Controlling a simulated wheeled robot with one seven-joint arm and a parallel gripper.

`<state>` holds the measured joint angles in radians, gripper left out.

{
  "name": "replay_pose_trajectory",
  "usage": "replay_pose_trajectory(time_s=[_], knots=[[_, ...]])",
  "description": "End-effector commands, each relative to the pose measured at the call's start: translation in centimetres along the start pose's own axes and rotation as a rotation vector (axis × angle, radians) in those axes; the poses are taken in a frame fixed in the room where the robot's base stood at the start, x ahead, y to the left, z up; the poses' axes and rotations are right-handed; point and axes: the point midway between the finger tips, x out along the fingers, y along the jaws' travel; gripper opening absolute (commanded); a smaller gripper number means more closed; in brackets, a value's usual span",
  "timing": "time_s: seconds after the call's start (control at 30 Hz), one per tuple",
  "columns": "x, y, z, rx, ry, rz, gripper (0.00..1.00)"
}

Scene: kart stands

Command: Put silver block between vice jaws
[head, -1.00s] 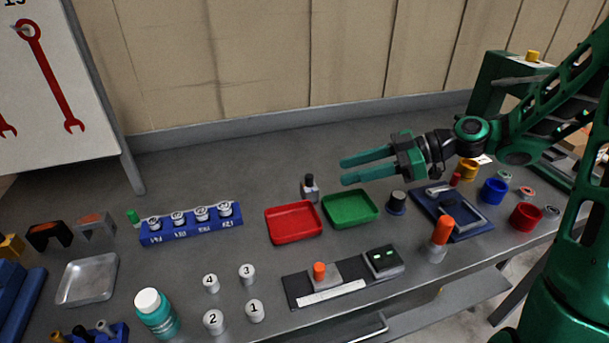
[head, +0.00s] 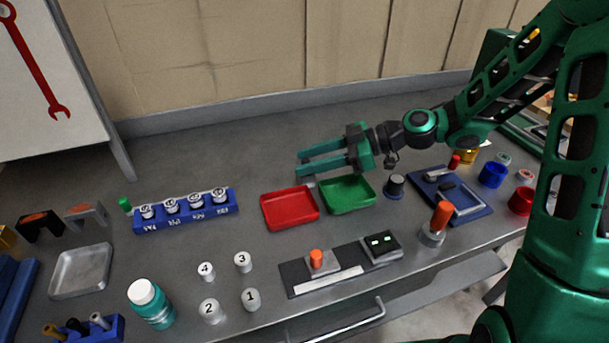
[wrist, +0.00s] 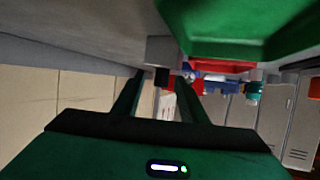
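A small silver block with a dark top, which I take for the silver block (head: 308,181), stands behind the gap between the red and green trays. In the head view my gripper's lower finger hides most of it. In the wrist view the silver block (wrist: 160,49) shows beyond the fingertips, its dark end in line with the gap between them. My gripper (head: 299,163) is open and empty, level, fingers pointing left; contact with the block cannot be told. A blue fixture (head: 474,209) with grey bars and a red knob, perhaps the vice, lies at right.
The red tray (head: 290,221) and green tray (head: 349,206) lie in front of my gripper. A dark knobbed cylinder (head: 395,187) stands right of them. A blue rack (head: 186,222) is at left, a slide gauge (head: 296,280) in front.

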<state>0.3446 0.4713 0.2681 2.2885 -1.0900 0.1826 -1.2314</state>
Motion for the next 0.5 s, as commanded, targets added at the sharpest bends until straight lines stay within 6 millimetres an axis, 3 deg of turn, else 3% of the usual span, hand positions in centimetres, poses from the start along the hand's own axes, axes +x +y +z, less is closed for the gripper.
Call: replay_pose_trajectory(time_s=[0.1,0.37,0.5], knots=[[1.05,-0.06,-0.02,0.0,0.0,-0.002,0.39],[1.22,0.01,-0.02,0.0,0.0,0.001,0.39],[1.2,0.01,-0.01,0.0,0.0,0.001,0.08]])
